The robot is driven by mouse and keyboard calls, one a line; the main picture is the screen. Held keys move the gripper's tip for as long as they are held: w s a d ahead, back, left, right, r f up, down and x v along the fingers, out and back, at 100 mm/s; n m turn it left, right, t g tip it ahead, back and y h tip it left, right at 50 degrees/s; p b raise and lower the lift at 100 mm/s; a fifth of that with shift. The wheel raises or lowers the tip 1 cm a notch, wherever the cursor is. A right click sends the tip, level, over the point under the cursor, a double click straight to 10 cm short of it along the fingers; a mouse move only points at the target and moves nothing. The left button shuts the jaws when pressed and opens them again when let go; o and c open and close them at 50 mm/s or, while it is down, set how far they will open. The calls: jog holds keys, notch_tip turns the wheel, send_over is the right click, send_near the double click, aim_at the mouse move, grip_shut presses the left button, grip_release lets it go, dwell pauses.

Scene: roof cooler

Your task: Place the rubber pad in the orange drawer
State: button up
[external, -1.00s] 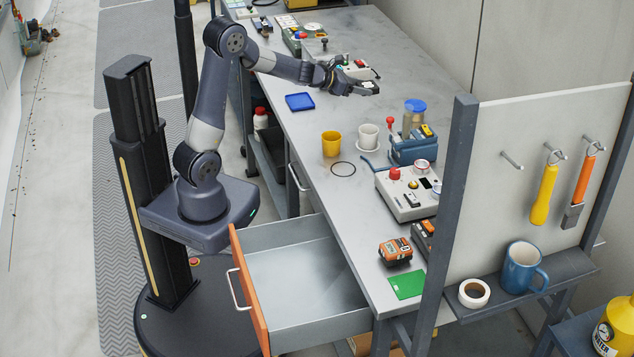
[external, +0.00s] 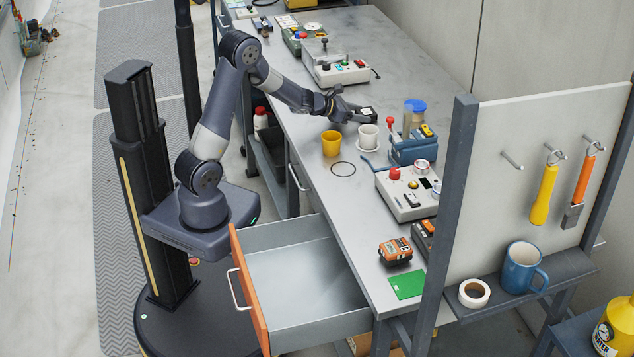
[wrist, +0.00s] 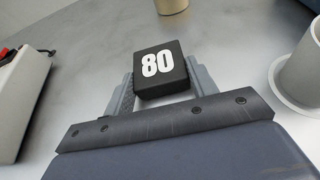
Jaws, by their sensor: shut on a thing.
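My gripper (external: 356,112) is shut on a black square pad with a white "80" on its top. The pad (wrist: 160,68) sits between the two fingers in the wrist view, and shows dark at the gripper's tip in the external view (external: 368,114). I take it to be the rubber pad. The gripper is over the grey bench, just behind the white cup. The orange drawer (external: 249,292) is pulled out at the near end of the bench. Its grey inside (external: 300,277) looks empty.
A yellow cup (external: 331,143), the white cup (external: 368,137) on a saucer, a black ring (external: 343,169) and a control box (external: 407,196) stand on the bench between gripper and drawer. An orange-black tape measure (external: 395,251) and green sheet (external: 407,284) lie near the drawer.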

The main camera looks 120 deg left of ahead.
jog(key=shift+f, duration=0.1)
jog(key=o, duration=1)
jog(key=shift+s+d+r, duration=0.1)
jog(key=shift+s+r, duration=0.05)
jog(key=shift+r, duration=0.1)
jog(key=v, duration=1.1)
jog(key=shift+o, duration=0.5)
jog(key=shift+s+d+r, duration=0.1)
jog(key=shift+s+d, duration=0.05)
jog(key=shift+d, duration=0.1)
